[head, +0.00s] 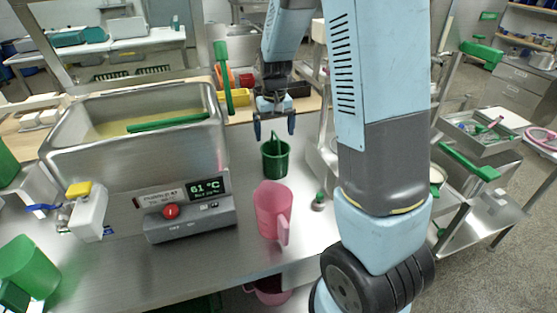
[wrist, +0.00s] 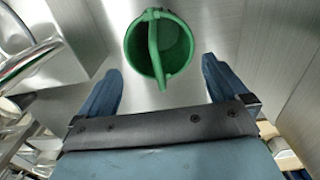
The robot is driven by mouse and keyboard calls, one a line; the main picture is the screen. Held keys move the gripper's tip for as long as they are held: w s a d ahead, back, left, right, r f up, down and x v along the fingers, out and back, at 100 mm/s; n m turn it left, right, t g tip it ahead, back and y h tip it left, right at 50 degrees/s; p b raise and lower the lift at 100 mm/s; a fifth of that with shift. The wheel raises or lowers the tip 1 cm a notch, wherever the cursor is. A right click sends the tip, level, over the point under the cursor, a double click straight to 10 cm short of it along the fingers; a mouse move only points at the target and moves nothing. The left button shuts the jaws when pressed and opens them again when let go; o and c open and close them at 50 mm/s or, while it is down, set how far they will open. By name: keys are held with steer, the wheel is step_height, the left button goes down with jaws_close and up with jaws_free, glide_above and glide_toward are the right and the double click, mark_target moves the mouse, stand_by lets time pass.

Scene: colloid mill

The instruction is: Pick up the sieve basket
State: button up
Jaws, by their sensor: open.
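The sieve basket seems to be the small dark green vessel (head: 275,160) with an upright handle, standing on the steel bench right of the steel tank. In the wrist view the green basket (wrist: 184,52) is seen from above, its handle crossing over the opening. My gripper (head: 274,122) is above the basket in the head view, fingers pointing down and apart. In the wrist view my gripper (wrist: 158,82) is open and empty, the basket lying beyond its fingertips and apart from them.
A pink jug (head: 272,210) stands just in front of the basket. A steel tank (head: 135,150) with a control box (head: 190,208) is to the left. A small green-topped item (head: 319,200) stands to the right of the jug. A green jug (head: 30,265) is at the front left.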

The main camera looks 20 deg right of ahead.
mark_target(275, 144)
steer(key=shift+s+f, duration=0.15)
steer(key=shift+f, duration=1.15)
steer(key=shift+s+f, duration=0.1)
steer(key=shift+f, duration=1.2)
steer(key=c, duration=1)
